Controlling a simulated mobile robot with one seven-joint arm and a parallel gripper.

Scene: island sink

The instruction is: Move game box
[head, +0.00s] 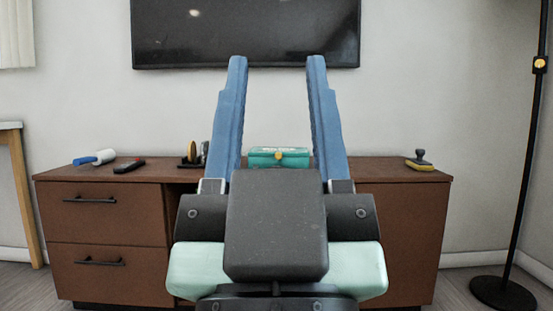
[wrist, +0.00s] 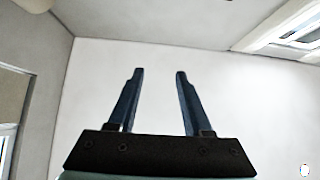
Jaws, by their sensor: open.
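A teal box with a yellow clasp (head: 278,156) sits on top of the brown cabinet (head: 400,176), and it is the only box in view; I cannot tell for sure that it is the game box. My gripper (head: 276,62) is open and empty in front of the cabinet, with its two blue fingers pointing up. In the head view the box shows between the fingers, farther back.
A lint roller (head: 95,158), a black remote (head: 130,166), a dark object with round parts (head: 195,153) and a yellow-grey brush (head: 419,161) stand on the cabinet. A television (head: 245,30) hangs above. A black lamp stand (head: 503,292) is at right.

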